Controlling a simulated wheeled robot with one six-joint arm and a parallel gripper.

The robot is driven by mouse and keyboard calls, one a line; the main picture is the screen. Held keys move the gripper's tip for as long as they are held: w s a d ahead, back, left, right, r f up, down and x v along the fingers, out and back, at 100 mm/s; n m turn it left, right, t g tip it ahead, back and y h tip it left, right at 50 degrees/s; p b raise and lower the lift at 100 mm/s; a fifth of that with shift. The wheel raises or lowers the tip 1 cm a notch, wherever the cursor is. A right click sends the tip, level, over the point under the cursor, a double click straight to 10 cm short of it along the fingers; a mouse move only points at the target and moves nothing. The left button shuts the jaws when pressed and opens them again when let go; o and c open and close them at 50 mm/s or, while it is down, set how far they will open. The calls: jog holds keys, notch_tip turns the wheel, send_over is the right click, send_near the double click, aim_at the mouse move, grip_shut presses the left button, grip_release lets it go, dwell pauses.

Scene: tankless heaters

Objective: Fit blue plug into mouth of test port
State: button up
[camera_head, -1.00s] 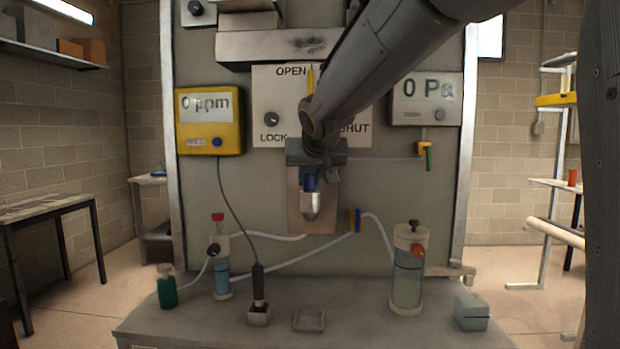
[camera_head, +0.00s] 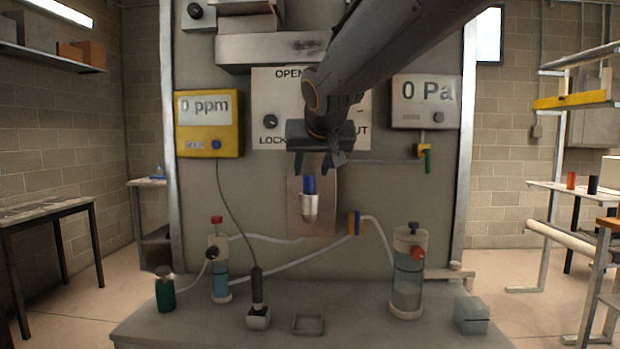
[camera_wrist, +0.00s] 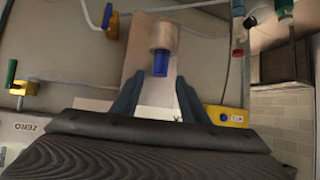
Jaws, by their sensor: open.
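The blue plug (camera_head: 309,185) stands upright in the top mouth of the silver, cup-shaped test port (camera_head: 310,208), which is mounted on a tan plate on the panel. How deep the plug sits is hard to tell. In the wrist view, the blue plug (camera_wrist: 160,64) points toward me out of the pale port (camera_wrist: 163,37). My gripper (camera_head: 318,168) is open and empty just above the plug. In the wrist view its two fingers (camera_wrist: 156,92) are spread wide, with a gap between them and the plug, and neither touches it.
The bench (camera_head: 200,328) below holds a green bottle (camera_head: 165,291), two clear cylinders with hoses, a black probe (camera_head: 257,290), a small tray (camera_head: 309,325) and a grey block (camera_head: 471,315). A yellow ppm meter (camera_head: 209,125) and a Pa gauge (camera_head: 426,102) flank my arm.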

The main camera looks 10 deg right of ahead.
jog(key=v, duration=0.5)
jog(key=shift+s+r, duration=0.15)
jog(key=shift+s, duration=0.1)
jog(key=s+d+f+g, duration=0.3)
jog(key=s+f, duration=0.1)
jog(key=f, duration=0.8)
jog(key=s+d+f+g, duration=0.2)
jog(key=s+f+g, duration=0.15)
jog(key=f, duration=0.75)
jog(key=s+d+f+g+y, duration=0.1)
jog(key=s+f+g, duration=0.3)
jog(key=s+f, duration=1.3)
jog(key=shift+s+d+m+g, duration=0.2)
jog(key=shift+s+m+g, duration=0.15)
jog(key=shift+s, duration=0.2)
